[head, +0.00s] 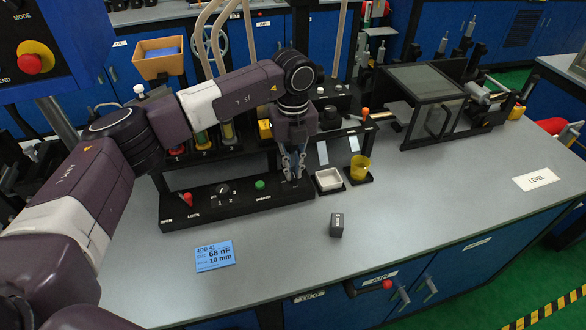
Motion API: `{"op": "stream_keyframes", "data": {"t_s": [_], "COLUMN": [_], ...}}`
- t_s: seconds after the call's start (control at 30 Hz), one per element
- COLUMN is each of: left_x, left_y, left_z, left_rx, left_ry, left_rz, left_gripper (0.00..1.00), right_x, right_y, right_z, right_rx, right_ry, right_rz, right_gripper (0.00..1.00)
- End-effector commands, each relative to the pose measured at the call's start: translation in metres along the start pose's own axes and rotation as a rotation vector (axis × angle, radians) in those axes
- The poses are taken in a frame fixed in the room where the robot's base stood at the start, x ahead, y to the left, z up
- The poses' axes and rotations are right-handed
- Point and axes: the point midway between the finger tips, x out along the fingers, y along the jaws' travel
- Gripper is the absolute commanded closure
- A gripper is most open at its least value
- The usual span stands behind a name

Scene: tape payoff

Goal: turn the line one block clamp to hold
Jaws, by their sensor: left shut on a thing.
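My left gripper (293,174) points down at the right end of the low black control panel (240,208). Its fingers are closed together on a small part there, seemingly the line one block clamp, which the fingers hide. I cannot read the clamp's label or its setting. On the same panel stand a red-tipped lever (187,198) by the words OPEN and LOCK, a black selector knob (223,189) marked 1 and 2, and a green button (260,184). My right gripper is not in view.
A dark grey block (337,225) and a blue job card (214,256) lie in front. A machine with a dark window (424,83) stands behind right.

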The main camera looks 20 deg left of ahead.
Motion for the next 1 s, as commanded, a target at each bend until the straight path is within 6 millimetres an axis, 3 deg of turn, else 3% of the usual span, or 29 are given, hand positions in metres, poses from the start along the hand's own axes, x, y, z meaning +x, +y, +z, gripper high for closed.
{"op": "stream_keyframes", "data": {"t_s": [0.53, 0.57, 0.7, 1.0], "left_x": [-0.0032, -0.0032, -0.0022, -0.0029], "left_y": [-0.0011, -0.0011, -0.0007, -0.0006], "left_z": [0.0024, 0.0024, 0.0017, 0.0008], "left_rx": [-0.025, -0.025, -0.024, -0.022], "left_ry": [-0.007, -0.007, -0.005, -0.002], "left_rz": [-0.006, -0.006, -0.004, -0.002], "left_gripper": [1.00, 0.88, 0.74, 0.74], "right_x": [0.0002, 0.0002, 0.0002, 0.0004], "right_y": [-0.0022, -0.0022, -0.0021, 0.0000], "right_z": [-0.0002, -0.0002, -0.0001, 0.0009], "right_rx": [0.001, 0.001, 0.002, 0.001], "right_ry": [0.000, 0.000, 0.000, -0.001], "right_rz": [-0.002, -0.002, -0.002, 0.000], "right_gripper": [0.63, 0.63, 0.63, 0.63]}}
